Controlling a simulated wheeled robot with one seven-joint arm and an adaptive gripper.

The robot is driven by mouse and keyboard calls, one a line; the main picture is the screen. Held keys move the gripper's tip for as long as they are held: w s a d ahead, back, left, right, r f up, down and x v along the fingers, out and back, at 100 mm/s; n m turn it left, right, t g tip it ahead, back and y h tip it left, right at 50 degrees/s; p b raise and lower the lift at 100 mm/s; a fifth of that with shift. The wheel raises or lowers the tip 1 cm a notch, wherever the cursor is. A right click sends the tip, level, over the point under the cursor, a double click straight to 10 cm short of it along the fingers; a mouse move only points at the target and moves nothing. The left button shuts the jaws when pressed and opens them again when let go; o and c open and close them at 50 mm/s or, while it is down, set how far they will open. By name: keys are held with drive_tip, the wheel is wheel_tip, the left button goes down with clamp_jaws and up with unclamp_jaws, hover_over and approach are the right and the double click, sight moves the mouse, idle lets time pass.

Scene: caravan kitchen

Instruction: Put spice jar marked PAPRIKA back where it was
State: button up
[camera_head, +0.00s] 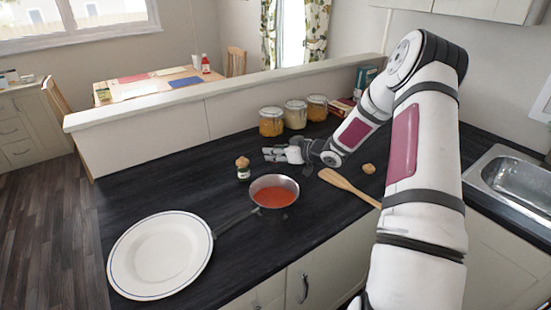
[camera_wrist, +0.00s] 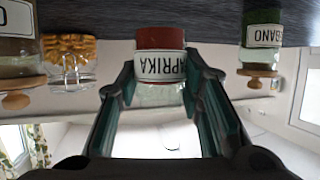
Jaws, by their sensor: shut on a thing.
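The spice jar marked PAPRIKA (camera_wrist: 161,65) is in the wrist view, which looks upside down. It has red powder at its base and a white label with dark letters. My gripper (camera_wrist: 164,88) is shut on it, with a dark finger on each side. In the head view my gripper (camera_head: 272,154) points left, low over the dark counter behind the saucepan; I cannot make out the PAPRIKA jar there. Whether its base touches the counter I cannot tell. A jar with green contents and a cork lid (camera_head: 243,172) stands left of my gripper.
The saucepan of red sauce (camera_head: 274,196) is in front of my gripper. A wooden spatula (camera_head: 345,184) and small brown round thing (camera_head: 369,168) lie to the right. Several storage jars (camera_head: 295,115) stand behind. A white plate (camera_head: 160,254) is front left; the counter's left is clear.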

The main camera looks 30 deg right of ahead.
drive_tip(key=shift+f, duration=1.3)
drive_tip(key=shift+f, duration=0.1)
drive_tip(key=shift+f, duration=0.15)
drive_tip(key=o, duration=1.2)
